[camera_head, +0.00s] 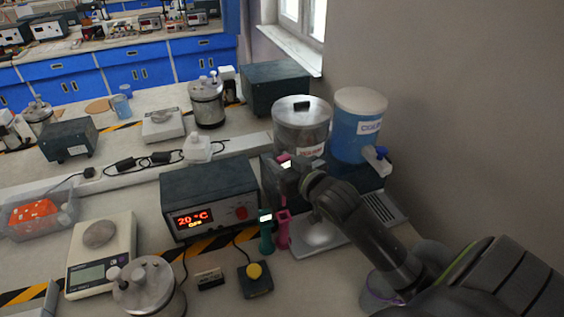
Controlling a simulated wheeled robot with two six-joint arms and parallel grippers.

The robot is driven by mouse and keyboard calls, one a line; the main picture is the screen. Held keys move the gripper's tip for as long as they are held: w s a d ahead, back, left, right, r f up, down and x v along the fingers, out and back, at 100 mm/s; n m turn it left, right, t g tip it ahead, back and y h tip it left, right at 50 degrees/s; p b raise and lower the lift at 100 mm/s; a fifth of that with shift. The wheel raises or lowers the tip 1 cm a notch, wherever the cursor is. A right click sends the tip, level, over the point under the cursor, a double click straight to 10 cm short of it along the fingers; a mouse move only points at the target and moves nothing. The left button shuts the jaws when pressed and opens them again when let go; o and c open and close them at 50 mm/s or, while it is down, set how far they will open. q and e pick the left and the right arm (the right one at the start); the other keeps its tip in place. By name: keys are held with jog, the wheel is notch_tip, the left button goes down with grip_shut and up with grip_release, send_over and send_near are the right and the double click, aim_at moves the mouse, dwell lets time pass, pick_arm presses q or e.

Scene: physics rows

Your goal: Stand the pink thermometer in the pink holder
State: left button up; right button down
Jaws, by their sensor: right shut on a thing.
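The pink thermometer (283,157) shows as a small pink end with a pale display just above my right gripper (284,175). My right gripper is shut on it; the jaws hide much of its length. The pink holder (283,232) stands upright on the bench below the gripper, right of a teal holder. A narrow pink piece rises over the pink holder; I cannot tell whether it belongs to the holder or the thermometer. My left gripper is not in view.
A teal holder with a teal device (266,234) stands close left of the pink one. A heater box with a red display (208,199) is behind left. A yellow-button box (255,279) is in front. A steel pot (302,128) and blue dispenser (357,130) stand behind.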

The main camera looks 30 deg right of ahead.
jog(key=shift+f+b, duration=1.45)
jog(key=shift+f, duration=0.05)
notch_tip(320, 180, down, 9)
jog(key=b, duration=0.4)
jog(key=shift+r, duration=0.2)
jog(key=c, duration=1)
grip_release()
jog(key=s+r, duration=0.3)
jog(key=s, duration=1.4)
jog(key=shift+d, duration=0.15)
jog(key=shift+s, duration=0.1)
